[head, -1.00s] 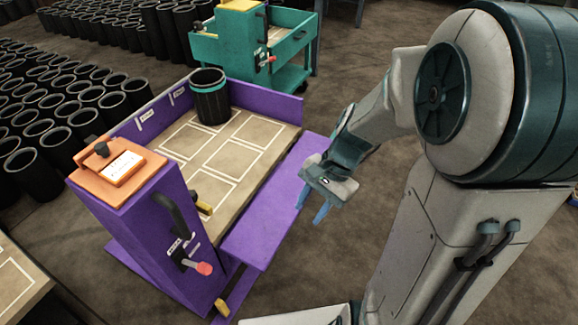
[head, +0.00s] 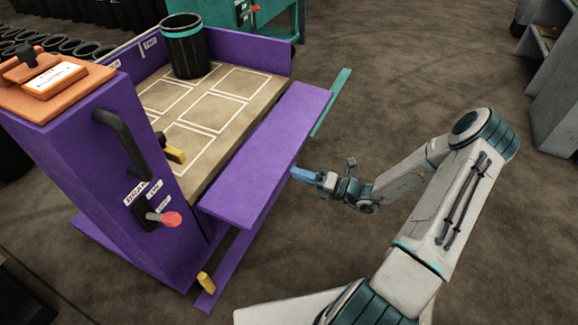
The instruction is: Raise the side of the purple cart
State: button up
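The purple cart (head: 105,150) stands at left, with a tan bed marked in white rectangles. Its near-right side panel (head: 265,160) is folded down and sticks outward along the bed's edge. A yellow latch-like piece (head: 174,154) sits at the bed's corner beside the end wall. My gripper (head: 303,175) is just right of the panel's outer edge, its blue fingertips pointing left at it. The fingers overlap in this view, so their opening and any touch with the panel cannot be told.
A black sleeve with a teal band (head: 183,50) stands on the bed's far end. A red-knobbed lever (head: 170,218) juts from the cart's end wall. A teal strip (head: 332,100) lies beyond the panel. A teal cart (head: 220,14) is behind.

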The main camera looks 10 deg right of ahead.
aim_at(278, 145)
jog(key=w+d+f+m+t+h+b, duration=0.3)
jog(key=d+f+m+t+h+b, duration=0.25)
jog(key=f+m, duration=0.5)
jog(key=shift+m+t, duration=0.25)
jog(key=shift+t, duration=0.6)
jog(key=b+x, duration=0.1)
jog(key=x, duration=0.3)
jog(key=b+x, duration=0.1)
jog(key=x, duration=0.4)
jog(key=r+b+x, duration=0.1)
jog(key=x, duration=0.4)
jog(key=shift+d, duration=0.35)
jog(key=shift+c, duration=0.4)
grip_shut()
